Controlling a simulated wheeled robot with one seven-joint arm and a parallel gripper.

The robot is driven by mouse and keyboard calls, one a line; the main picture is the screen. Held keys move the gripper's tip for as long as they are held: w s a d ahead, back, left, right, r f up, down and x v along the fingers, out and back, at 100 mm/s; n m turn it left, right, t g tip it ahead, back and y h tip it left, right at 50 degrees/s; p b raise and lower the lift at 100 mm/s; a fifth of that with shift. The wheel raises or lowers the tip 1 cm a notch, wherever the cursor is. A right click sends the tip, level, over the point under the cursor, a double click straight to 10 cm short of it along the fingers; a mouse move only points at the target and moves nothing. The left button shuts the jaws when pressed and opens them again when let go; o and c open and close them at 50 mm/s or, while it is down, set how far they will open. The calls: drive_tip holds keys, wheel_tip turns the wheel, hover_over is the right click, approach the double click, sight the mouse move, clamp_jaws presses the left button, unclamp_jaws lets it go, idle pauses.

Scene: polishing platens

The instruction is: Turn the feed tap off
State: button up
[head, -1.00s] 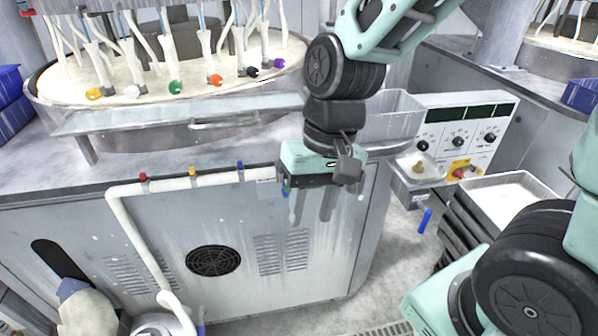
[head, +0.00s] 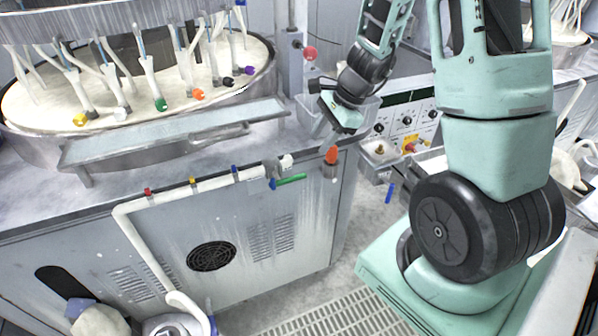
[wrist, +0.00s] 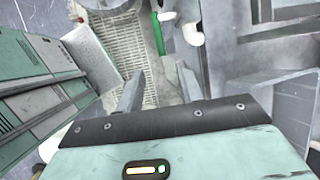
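The feed tap shows in the head view at the right end of the white banded pipe (head: 215,183), by the cabinet's top edge. Its green lever (head: 291,179) points right, roughly in line with the pipe in the picture, from a blue pivot (head: 273,184). My gripper (head: 326,135) is up and right of the lever, apart from it. In the wrist view my gripper (wrist: 160,72) has its fingers spread with nothing between them. The green lever (wrist: 159,34) shows beyond the fingertips there, beside a white pipe part (wrist: 191,33).
An orange-topped fitting (head: 331,155) stands at the cabinet corner, close below my gripper. The platen (head: 30,100) with coloured hose ends is at the left. A control panel (head: 405,120) with knobs is behind right. Floor grating (head: 330,318) lies in front of the cabinet.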

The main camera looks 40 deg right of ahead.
sight(298, 176)
drive_tip(key=b+x, duration=0.1)
drive_tip(key=x, duration=1.1)
drive_tip(key=shift+w+f, duration=0.15)
clamp_jaws()
